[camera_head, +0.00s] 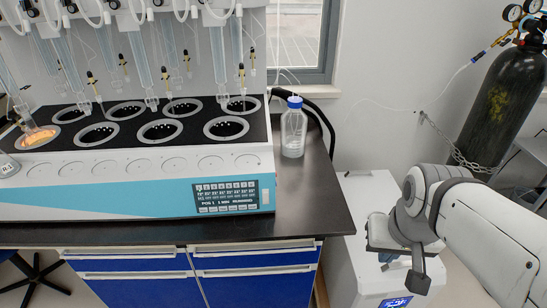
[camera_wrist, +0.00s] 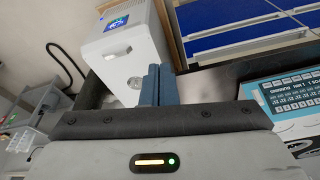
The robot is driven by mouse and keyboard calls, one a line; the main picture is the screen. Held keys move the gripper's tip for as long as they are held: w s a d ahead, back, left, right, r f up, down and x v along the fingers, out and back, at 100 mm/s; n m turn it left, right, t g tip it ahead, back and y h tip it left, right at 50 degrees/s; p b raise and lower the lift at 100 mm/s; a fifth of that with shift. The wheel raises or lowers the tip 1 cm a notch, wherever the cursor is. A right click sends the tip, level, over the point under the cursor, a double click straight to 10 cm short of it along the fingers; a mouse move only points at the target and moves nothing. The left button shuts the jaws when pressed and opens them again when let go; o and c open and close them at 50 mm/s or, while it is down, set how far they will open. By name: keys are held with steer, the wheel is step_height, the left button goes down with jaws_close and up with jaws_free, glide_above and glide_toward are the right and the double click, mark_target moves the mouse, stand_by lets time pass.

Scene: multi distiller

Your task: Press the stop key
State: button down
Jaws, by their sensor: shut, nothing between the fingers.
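The distiller (camera_head: 130,170) is a long white and blue unit on the bench, with a dark top. Its control panel (camera_head: 226,195) is at the right of its front face, with a lit screen and a row of small keys (camera_head: 228,208) below. The screen seems to read "RUNNING". The key labels are too small to read, so I cannot tell which is stop. The panel also shows at the right edge of the wrist view (camera_wrist: 290,95). My gripper (camera_head: 418,282) is right of the bench, apart from the panel. Its fingers (camera_wrist: 160,85) are shut and empty.
A clear bottle with a blue cap (camera_head: 293,128) stands on the black bench (camera_head: 315,200) right of the distiller. A white box unit (camera_head: 365,200) stands beside the bench, near my gripper. A gas cylinder (camera_head: 500,105) is chained at the back right. One left well (camera_head: 37,137) glows orange.

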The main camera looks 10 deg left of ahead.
mark_target(252, 207)
steer(key=w+a+f+m+t+y+b, duration=0.2)
steer(key=w+a+f+m+b, duration=0.15)
steer(key=a, duration=0.25)
steer(key=w+a+f+m+t+y+b, duration=0.2)
steer(key=w+a+m+b, duration=0.1)
steer(key=a+m+b, duration=0.3)
steer(key=w+a+f+m+t+y+b, duration=0.2)
steer(key=w+a+f+m+b, duration=0.1)
steer(key=a, duration=0.4)
steer(key=s+a+f+m+t+h+b, duration=0.1)
steer(key=a+f+m+t+b, duration=0.2)
steer(key=m, duration=0.7)
steer(key=s+a+f+m+t+b, duration=0.2)
steer(key=a+f+m+t+b, duration=0.1)
steer(key=m+b, duration=0.5)
steer(key=shift+a+f+m+t+h+b, duration=0.35)
steer(key=shift+a+m, duration=0.5)
steer(key=shift+m, duration=0.4)
steer(key=shift+r, duration=0.1)
steer(key=b+x, duration=0.2)
steer(key=x, duration=1.2)
